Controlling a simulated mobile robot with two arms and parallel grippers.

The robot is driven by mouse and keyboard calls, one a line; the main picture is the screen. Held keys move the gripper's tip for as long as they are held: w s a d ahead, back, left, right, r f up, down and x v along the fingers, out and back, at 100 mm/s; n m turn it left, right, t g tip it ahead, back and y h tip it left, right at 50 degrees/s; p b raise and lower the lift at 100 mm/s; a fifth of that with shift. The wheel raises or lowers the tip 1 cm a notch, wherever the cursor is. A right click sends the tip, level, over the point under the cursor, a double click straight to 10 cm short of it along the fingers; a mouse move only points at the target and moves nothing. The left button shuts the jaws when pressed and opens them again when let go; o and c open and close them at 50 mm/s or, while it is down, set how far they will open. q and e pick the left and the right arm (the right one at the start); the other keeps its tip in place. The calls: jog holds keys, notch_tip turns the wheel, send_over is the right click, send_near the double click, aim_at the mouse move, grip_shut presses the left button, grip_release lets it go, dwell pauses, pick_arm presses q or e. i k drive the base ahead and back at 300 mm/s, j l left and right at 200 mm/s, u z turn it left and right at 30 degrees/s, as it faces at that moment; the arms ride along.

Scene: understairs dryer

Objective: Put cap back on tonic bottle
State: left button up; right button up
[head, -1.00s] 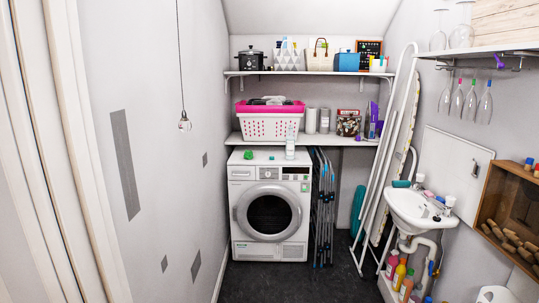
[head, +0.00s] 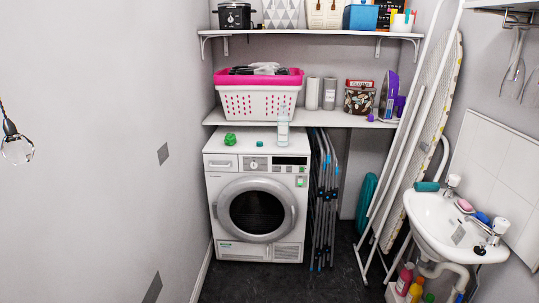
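A clear, pale tonic bottle (head: 283,126) stands upright on top of the white dryer (head: 256,205), near its right side. A small teal object (head: 260,144), which looks like the cap, lies on the dryer top to the left of the bottle. The bottle's neck is too small to make out in detail. Neither of my grippers is in the head view.
A green lump (head: 230,140) lies on the dryer's left. A white basket with a pink rim (head: 258,101) sits on the shelf (head: 315,119) behind. Folded racks (head: 324,195) and a leaning ironing board (head: 425,140) stand right, before the sink (head: 435,222). Dark floor ahead is clear.

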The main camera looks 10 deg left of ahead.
aim_at(283, 119)
jog(key=i+j+u, duration=0.15)
jog(key=i+j, duration=0.5)
jog(key=i+l+u, duration=0.1)
jog(key=i+u, duration=0.15)
jog(key=i, duration=0.25)
jog(key=i+l+u, duration=0.25)
jog(key=i, duration=0.25)
jog(key=i+l+u, duration=0.25)
jog(key=i, duration=0.2)
jog(key=i+l+u, duration=0.3)
jog(key=i, duration=0.15)
